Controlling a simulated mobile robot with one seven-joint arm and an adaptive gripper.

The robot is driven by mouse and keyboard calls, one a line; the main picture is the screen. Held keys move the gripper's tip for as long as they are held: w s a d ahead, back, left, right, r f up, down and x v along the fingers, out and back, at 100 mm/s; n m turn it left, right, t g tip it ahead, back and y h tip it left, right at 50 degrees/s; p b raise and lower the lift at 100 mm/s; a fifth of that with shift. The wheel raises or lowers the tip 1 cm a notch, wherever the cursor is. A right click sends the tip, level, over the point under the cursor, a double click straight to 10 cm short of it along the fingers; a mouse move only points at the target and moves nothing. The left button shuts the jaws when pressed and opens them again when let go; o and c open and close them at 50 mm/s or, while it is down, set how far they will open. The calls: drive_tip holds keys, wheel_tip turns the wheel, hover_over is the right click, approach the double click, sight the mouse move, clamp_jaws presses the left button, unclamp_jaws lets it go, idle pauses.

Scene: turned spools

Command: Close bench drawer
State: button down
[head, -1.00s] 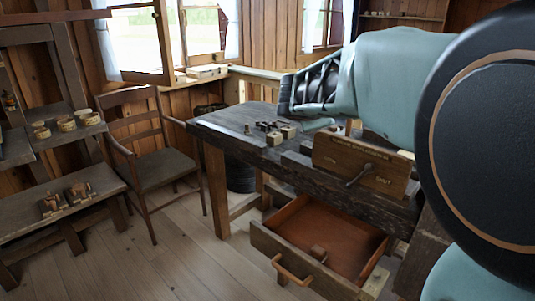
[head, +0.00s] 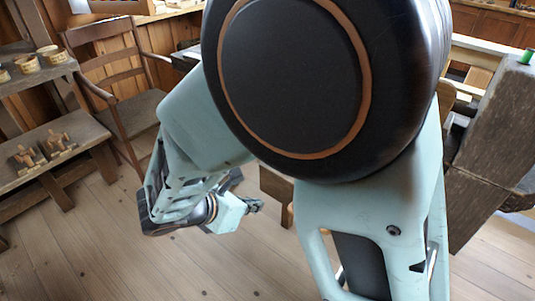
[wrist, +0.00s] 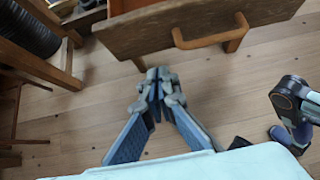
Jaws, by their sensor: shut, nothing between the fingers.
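The bench drawer shows in the wrist view as a wide brown wooden front (wrist: 135,33) with a lighter bar handle (wrist: 210,39). It stands out from the bench, with a bit of its reddish inside showing at the top edge. In the head view only a small brown piece of the drawer (head: 275,187) shows; my arm hides the rest and most of the bench. My gripper (wrist: 157,78) is shut and empty, just in front of and below the drawer front, left of the handle, apparently apart from it. It also shows in the head view (head: 256,206), low over the floor.
A wooden chair (head: 128,100) stands left of my arm. A low bench (head: 52,180) with small wooden pieces is at far left. A dark wooden block (head: 490,135) rises at right. The plank floor is clear.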

sight(286, 195)
drive_tip(key=b+x, duration=0.1)
drive_tip(key=x, duration=0.2)
drive_tip(key=r+b+x, duration=0.1)
drive_tip(key=x, duration=0.3)
drive_tip(key=w+b+x, duration=0.1)
drive_tip(key=x, duration=0.2)
drive_tip(key=shift+w+d, duration=0.2)
drive_tip(key=shift+d, duration=0.25)
drive_tip(key=shift+w+d, duration=0.35)
drive_tip(key=shift+w, duration=0.2)
drive_tip(key=w+d+p, duration=0.1)
drive_tip(key=w+d, duration=0.4)
drive_tip(key=w, duration=0.1)
drive_tip(key=w+d+p, duration=0.1)
drive_tip(key=w+d, duration=0.4)
drive_tip(key=w, duration=0.2)
drive_tip(key=w+d+p, duration=0.1)
drive_tip(key=w+d, duration=0.4)
drive_tip(key=w, duration=0.2)
drive_tip(key=shift+w, duration=0.15)
drive_tip(key=shift+w+r, duration=0.1)
drive_tip(key=shift+r, duration=0.1)
drive_tip(key=shift+w+d+r, duration=0.1)
